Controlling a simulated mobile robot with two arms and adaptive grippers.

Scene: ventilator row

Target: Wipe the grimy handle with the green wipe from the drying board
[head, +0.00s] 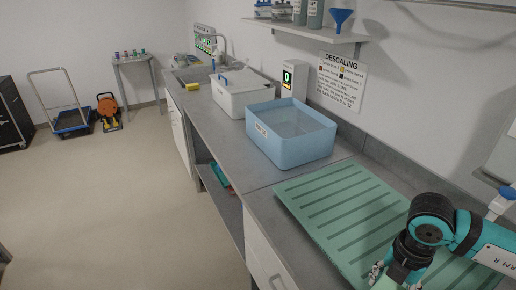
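The drying board (318,197) is a green ribbed mat on the near end of the grey counter. My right gripper (388,276) points down over its near edge at the bottom of the picture. A pale green patch (385,285), which looks like the wipe, shows at its fingertips, cut by the frame edge. I cannot tell whether the fingers grip it. I cannot make out a grimy handle. My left gripper is out of view.
A blue tub (290,151) stands beyond the board, with a white lidded box (241,100) and a sink behind it. A shelf (305,31) and descaling sign (342,81) are on the wall. The floor at left is open, with a trolley (70,118) far back.

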